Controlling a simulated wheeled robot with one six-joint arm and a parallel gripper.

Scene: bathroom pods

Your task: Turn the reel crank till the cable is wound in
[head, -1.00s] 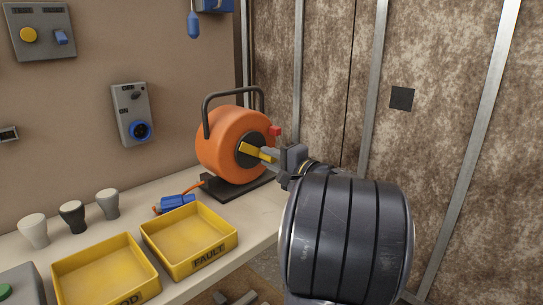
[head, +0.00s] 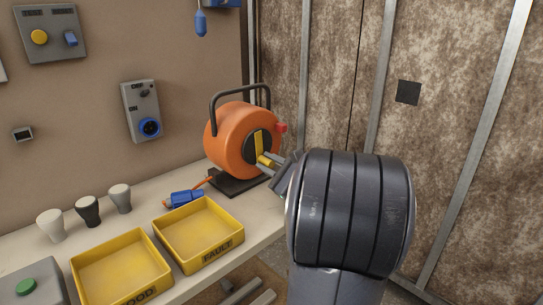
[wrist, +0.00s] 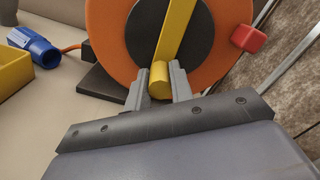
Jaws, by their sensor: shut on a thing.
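The orange cable reel (head: 229,137) stands on a dark base on the bench. Its yellow crank arm (head: 259,143) lies across the black hub, and it also shows in the wrist view (wrist: 174,35). My gripper (wrist: 160,82) is shut on the yellow crank handle (wrist: 159,73), at the lower end of the crank arm. In the head view my arm hides part of the gripper. A short orange cable (head: 203,183) runs from the reel to a blue plug (head: 185,199) lying on the bench beside the base.
Two yellow trays, one marked FAULT (head: 223,246), stand in front of the reel. A red block (wrist: 249,38) sits at the reel's right edge. A wall socket box (head: 141,112) hangs behind.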

